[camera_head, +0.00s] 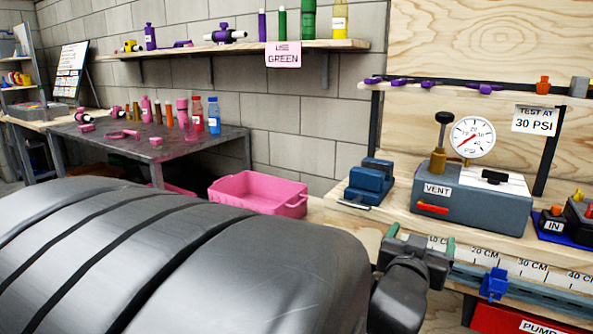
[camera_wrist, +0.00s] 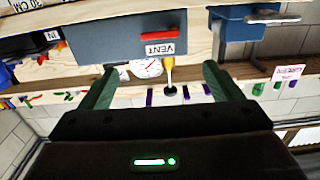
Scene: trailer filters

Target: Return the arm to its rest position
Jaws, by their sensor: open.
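My gripper (camera_head: 421,246) shows in the head view at the front edge of the right wooden bench, in front of the vent unit. In the wrist view my gripper (camera_wrist: 157,82) has its two green fingers spread wide with nothing between them. The wrist picture is upside down. Beyond the fingers are the grey vent unit (camera_wrist: 120,38) with its red handle and the round gauge (camera_wrist: 147,68). In the head view the vent unit (camera_head: 470,205) and gauge (camera_head: 472,137) stand on the bench, apart from my fingers. My dark arm fills the lower left.
A blue vise-like block (camera_head: 369,181) sits left of the vent unit. A ruler strip (camera_head: 525,266) and a blue clip (camera_head: 494,284) line the bench front. A pink bin (camera_head: 258,193) stands low beside the dark table (camera_head: 200,150). A shelf (camera_head: 235,48) holds bottles.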

